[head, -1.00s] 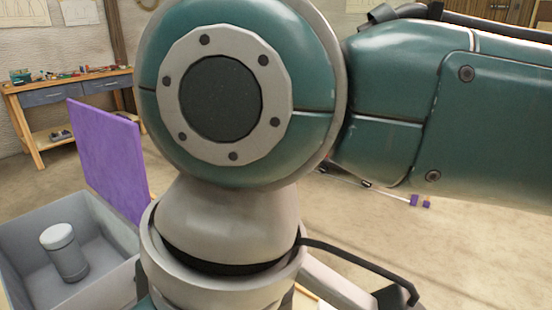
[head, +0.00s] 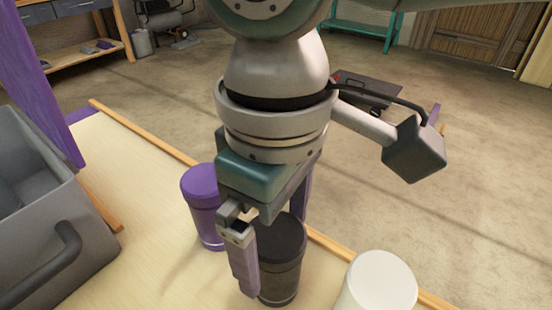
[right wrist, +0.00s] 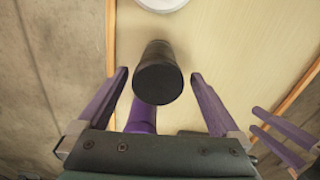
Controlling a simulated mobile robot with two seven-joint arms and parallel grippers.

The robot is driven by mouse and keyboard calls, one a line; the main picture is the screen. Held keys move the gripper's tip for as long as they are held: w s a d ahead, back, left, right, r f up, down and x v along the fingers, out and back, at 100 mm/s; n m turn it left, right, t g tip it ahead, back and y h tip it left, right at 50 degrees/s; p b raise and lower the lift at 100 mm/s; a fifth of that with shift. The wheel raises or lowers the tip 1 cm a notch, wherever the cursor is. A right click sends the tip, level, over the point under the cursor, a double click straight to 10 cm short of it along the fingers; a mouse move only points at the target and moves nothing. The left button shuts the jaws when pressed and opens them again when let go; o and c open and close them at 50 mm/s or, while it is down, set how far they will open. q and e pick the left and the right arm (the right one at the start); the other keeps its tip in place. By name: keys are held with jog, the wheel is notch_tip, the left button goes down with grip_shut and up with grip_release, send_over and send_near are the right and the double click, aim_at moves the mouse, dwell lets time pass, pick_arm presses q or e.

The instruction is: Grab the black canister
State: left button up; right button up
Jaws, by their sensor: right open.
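The black canister (head: 283,262) stands upright on the pale tabletop in the head view. My right gripper (head: 272,252) points down over it with purple fingers apart, one in front of the canister and one behind. In the right wrist view the canister (right wrist: 160,75) shows between the open fingers (right wrist: 160,73), with a visible gap on each side. Its upper part is partly hidden by the gripper in the head view. Two purple fingers apart at the lower right of the right wrist view look like my left gripper (right wrist: 253,119); it is not in the head view.
A purple canister (head: 203,205) stands left of the black one, and a white canister (head: 378,285) stands close on its right. A grey crate (head: 85,235) is at the left. A wooden rail (head: 150,135) edges the table; floor lies beyond.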

pick_arm(q)
jog(key=shift+a+f+b, duration=0.1)
jog(key=shift+f+b, duration=0.7)
jog(key=shift+f, duration=0.1)
pick_arm(e)
notch_tip(320, 180, down, 7)
jog(key=shift+w+r, duration=0.1)
jog(key=shift+w, duration=0.05)
jog(key=c, duration=1.5)
jog(key=shift+c, duration=0.3)
pick_arm(q)
jog(key=shift+r, duration=0.1)
pick_arm(e)
jog(key=shift+r, duration=0.15)
